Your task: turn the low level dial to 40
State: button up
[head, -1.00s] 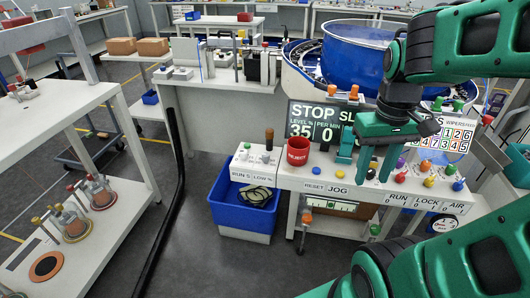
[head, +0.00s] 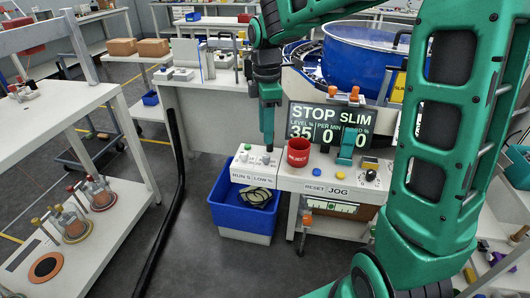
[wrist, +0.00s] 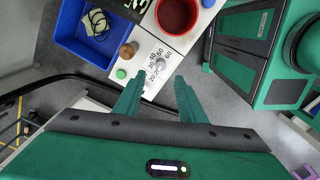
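The low level dial (wrist: 158,65) is a small grey knob ringed by printed numbers from about 20 to 60. In the head view my gripper (head: 268,143) is right above the LOW % panel. The display (head: 325,122) reads STOP, SLIM and level 35.
A brown-topped knob (wrist: 128,50) and a green button (wrist: 121,73) are beside the dial. A red cup (head: 298,152) stands just right of the panel. A blue bin (head: 240,222) is below the bench edge. A blue bowl (head: 362,52) is behind.

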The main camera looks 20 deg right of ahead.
aim_at(266, 155)
notch_tip(266, 155, down, 9)
jog(key=shift+r, duration=0.15)
dwell(0.4)
grip_shut()
